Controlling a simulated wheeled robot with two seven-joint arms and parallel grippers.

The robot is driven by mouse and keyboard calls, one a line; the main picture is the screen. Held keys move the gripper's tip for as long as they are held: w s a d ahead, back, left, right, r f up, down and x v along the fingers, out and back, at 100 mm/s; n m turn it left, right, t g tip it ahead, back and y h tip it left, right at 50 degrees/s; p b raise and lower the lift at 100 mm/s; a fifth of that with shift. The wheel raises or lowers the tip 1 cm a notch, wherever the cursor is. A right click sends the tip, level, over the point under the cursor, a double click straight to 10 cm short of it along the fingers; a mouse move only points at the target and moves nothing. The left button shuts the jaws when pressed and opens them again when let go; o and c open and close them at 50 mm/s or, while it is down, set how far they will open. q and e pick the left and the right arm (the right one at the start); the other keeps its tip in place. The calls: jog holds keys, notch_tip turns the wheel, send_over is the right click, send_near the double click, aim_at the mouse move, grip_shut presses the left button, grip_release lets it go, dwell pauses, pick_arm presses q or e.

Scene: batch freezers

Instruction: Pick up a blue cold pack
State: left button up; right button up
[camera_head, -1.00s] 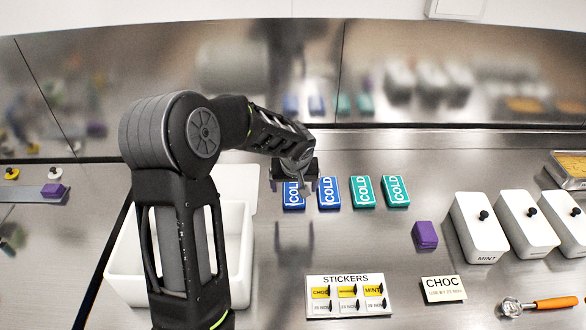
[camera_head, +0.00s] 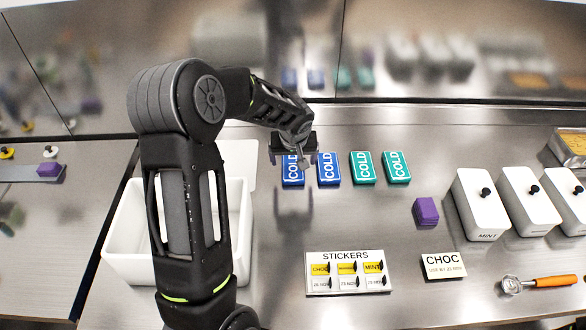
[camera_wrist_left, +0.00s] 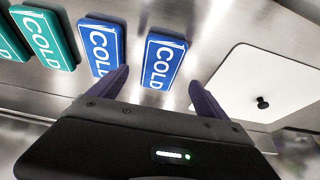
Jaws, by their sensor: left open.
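Two blue cold packs lie flat on the steel counter in the head view: the left one (camera_head: 292,172) and the right one (camera_head: 329,169). My left gripper (camera_head: 293,160) is open over the left blue pack and partly covers its upper end. In the left wrist view, that pack (camera_wrist_left: 163,62) lies ahead between my two open fingers (camera_wrist_left: 155,88), with nothing held. The other blue pack (camera_wrist_left: 101,48) lies beside it, close to one fingertip. I cannot tell the exact height of the fingers above the counter. My right gripper is not in view.
Two teal cold packs (camera_head: 363,168) (camera_head: 397,167) lie to the right in the same row. A white bin (camera_head: 118,262) stands at left behind my arm. A purple block (camera_head: 426,211), white lidded tubs (camera_head: 479,212) and a sticker board (camera_head: 346,273) are nearby.

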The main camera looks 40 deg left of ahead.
aim_at(293, 166)
pick_arm(q)
jog(key=x, duration=0.5)
jog(key=shift+f, duration=0.1)
dwell(0.6)
jog(key=c, duration=1.6)
